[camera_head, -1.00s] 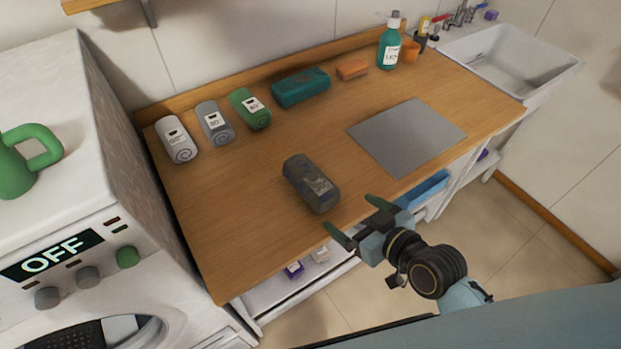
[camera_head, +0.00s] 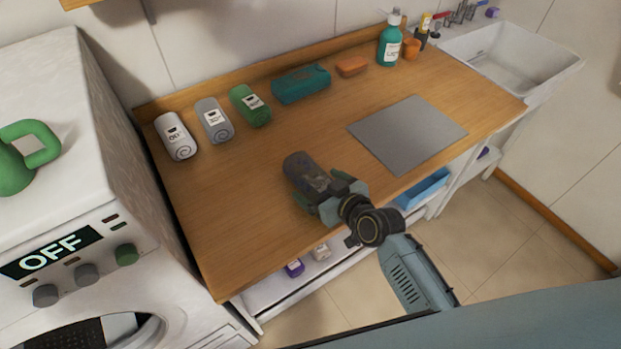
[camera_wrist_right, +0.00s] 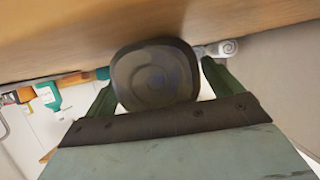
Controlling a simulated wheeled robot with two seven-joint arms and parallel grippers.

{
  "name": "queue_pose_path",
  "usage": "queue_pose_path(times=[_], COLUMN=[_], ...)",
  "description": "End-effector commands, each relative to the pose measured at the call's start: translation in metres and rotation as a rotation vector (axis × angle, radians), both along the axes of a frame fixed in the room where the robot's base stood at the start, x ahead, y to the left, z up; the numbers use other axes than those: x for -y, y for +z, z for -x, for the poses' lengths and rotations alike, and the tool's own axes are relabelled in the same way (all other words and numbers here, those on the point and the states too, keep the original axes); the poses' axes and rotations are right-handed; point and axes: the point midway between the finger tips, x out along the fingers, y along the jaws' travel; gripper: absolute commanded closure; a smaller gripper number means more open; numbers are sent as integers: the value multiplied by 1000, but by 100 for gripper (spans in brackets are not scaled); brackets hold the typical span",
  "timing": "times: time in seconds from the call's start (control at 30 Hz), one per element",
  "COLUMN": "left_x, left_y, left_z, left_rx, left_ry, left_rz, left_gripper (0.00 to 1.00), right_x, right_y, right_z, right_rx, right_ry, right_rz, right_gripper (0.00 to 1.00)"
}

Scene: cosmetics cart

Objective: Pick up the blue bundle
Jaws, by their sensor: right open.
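The blue bundle (camera_head: 304,169) is a dark grey-blue rolled cloth with a label, lying on the wooden counter (camera_head: 230,210) near its front edge. In the right wrist view its round end (camera_wrist_right: 155,75) shows a spiral with some blue in it. My right gripper (camera_head: 321,188) is open, with one green finger on each side of the bundle's near end. I cannot tell whether the fingers touch it. The gripper hides part of the bundle. My left gripper is not in view.
White (camera_head: 176,137), grey (camera_head: 214,121) and green (camera_head: 249,106) rolls lie at the back left. Behind are a teal bundle (camera_head: 301,84), an orange block (camera_head: 352,66) and a pump bottle (camera_head: 389,45). A grey mat (camera_head: 407,134) lies right; a washer (camera_head: 75,130) stands left.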

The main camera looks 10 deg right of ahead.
Motion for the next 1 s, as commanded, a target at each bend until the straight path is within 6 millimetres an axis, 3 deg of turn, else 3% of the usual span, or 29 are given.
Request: queue_pose_path(times=[0.27, 0.67, 1.0], left_x=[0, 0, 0], left_y=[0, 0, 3], left_z=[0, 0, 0], left_rx=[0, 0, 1], left_ry=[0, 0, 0], left_rz=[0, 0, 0], left_gripper=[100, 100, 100], right_x=[-1, -1, -1], right_y=[-1, -1, 11], right_z=[-2, -2, -3], right_rx=[0, 0, 5], right_ry=[0, 0, 0], right_rz=[0, 0, 0], right_gripper=[9, 61, 62])
